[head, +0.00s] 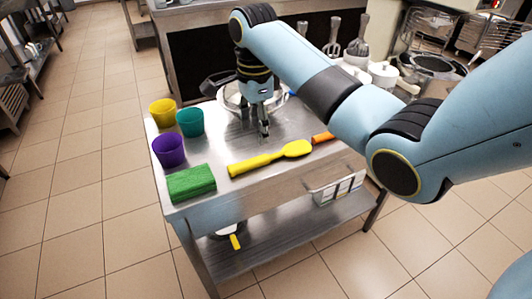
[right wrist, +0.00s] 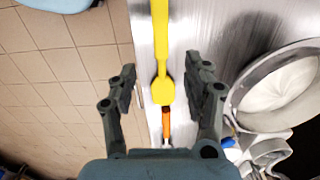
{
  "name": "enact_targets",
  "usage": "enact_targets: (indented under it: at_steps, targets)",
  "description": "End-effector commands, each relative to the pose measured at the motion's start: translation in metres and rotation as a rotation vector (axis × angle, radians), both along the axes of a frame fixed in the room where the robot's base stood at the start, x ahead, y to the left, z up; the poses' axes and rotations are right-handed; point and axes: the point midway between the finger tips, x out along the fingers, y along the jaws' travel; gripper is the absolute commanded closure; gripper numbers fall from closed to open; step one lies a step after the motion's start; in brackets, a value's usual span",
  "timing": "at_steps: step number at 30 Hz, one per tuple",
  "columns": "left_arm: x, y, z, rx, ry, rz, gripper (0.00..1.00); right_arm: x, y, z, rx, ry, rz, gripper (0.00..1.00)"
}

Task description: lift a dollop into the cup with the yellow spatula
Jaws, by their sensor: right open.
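The yellow spatula (head: 250,164) lies on the steel table near its front edge, its broad end to the right; it also shows in the right wrist view (right wrist: 161,45). My right gripper (head: 264,133) is open and empty above the table, behind the spatula in the head view. In the right wrist view the spatula lies beyond and between the spread fingers (right wrist: 160,75). A metal bowl (head: 229,101) with white contents (right wrist: 285,85) is partly hidden behind my gripper. Yellow (head: 163,112), teal (head: 190,122) and purple (head: 169,151) cups stand at the table's left. My left gripper is out of view.
A green sponge block (head: 191,183) lies at the front left corner. An orange-handled tool (head: 322,138) lies right of the spatula, partly hidden by my arm. White lidded pots (head: 383,74) stand at the back right. A lower shelf (head: 275,258) is below.

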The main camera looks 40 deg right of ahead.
Motion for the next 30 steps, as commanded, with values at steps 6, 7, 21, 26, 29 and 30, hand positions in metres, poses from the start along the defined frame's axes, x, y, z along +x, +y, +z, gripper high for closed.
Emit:
enact_targets:
  at_steps: [6,7,21,26,29,30]
  targets:
    - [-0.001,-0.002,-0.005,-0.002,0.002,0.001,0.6,-0.001,0.001,-0.037,0.001,0.002,0.002,0.5]
    - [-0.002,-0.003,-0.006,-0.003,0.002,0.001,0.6,-0.001,0.001,-0.04,0.001,0.003,0.002,0.5]
    - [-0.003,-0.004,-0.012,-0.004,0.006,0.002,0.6,0.002,0.004,-0.095,0.0,0.002,0.005,0.5]
    - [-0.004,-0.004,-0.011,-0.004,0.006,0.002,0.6,0.003,0.004,-0.096,0.0,0.0,0.005,0.5]
    - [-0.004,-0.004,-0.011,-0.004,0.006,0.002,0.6,0.003,0.004,-0.096,0.0,0.0,0.005,0.51]
    - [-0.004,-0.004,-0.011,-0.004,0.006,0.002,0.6,0.003,0.004,-0.096,0.0,0.0,0.005,0.57]
